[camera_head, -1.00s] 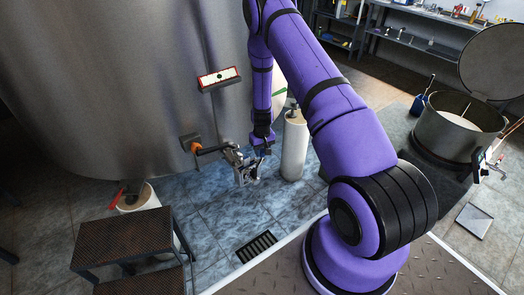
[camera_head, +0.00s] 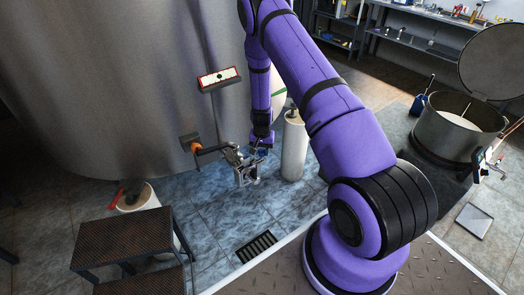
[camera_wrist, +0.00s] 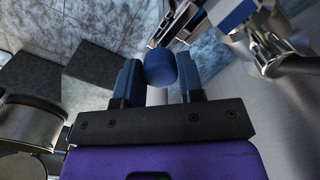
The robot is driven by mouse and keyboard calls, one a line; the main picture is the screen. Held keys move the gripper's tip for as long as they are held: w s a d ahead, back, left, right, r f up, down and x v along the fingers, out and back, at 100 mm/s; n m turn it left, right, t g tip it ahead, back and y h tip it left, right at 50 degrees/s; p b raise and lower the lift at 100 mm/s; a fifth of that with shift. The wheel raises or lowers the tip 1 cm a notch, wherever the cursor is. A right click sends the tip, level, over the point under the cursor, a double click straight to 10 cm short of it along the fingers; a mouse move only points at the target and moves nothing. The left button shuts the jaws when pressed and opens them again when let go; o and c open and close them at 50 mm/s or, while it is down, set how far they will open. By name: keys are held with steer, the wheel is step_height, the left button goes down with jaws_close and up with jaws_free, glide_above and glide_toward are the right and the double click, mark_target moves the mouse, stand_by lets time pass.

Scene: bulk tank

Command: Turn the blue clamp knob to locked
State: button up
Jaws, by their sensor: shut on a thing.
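The blue clamp knob (camera_wrist: 160,67) is a short blue cylinder in the middle of the wrist view, with a pale stem below it. My gripper (camera_wrist: 158,84) has one dark blue finger on each side of the knob and is shut on it. In the head view my gripper (camera_head: 261,148) reaches down to the metal clamp fitting (camera_head: 241,165) at the end of the tank's outlet pipe. The knob is mostly hidden there, and its lock position cannot be told.
The large steel tank (camera_head: 110,70) stands behind the fitting. A white cylinder (camera_head: 294,148) stands close to its right. A dark step stool (camera_head: 122,238) is at the lower left, and a floor drain (camera_head: 256,246) lies in front. A steel pot (camera_head: 455,130) stands at the right.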

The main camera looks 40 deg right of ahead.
mark_target(262, 150)
stand_by(0.3)
steer(key=o, duration=0.9)
step_height(262, 150, up, 11)
steer(key=shift+f, duration=0.1)
stand_by(0.4)
